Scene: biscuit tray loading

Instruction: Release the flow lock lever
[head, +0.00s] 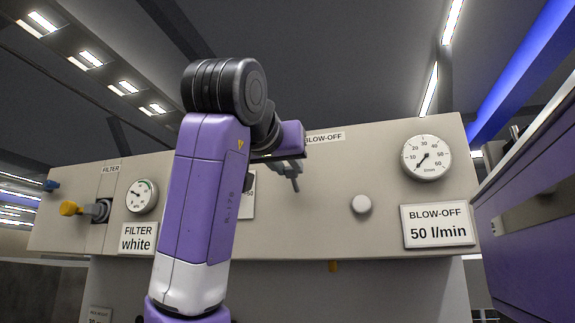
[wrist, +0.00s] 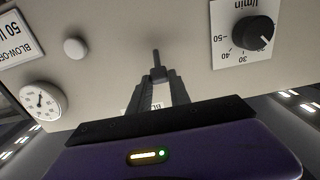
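The flow lock lever looks to be a small dark lever (wrist: 156,58) with a thin stem on a wider hub, on the beige panel (wrist: 110,90) in the wrist view. In the head view a thin dark stem (head: 295,184) shows just below my fingers. My gripper (wrist: 160,80) points at the panel, its two dark fingers apart with the panel visible between them. The fingertips lie at or close to the lever's hub; I cannot tell whether they touch it. In the head view my gripper (head: 288,168) is partly hidden by my wrist.
A black flow dial (wrist: 254,33) sits near the lever. A white round button (head: 361,204), a BLOW-OFF gauge (head: 427,158) and a "50 l/min" sign (head: 437,226) are to the right. A yellow-handled filter valve (head: 71,208) and filter gauge (head: 142,196) are at left.

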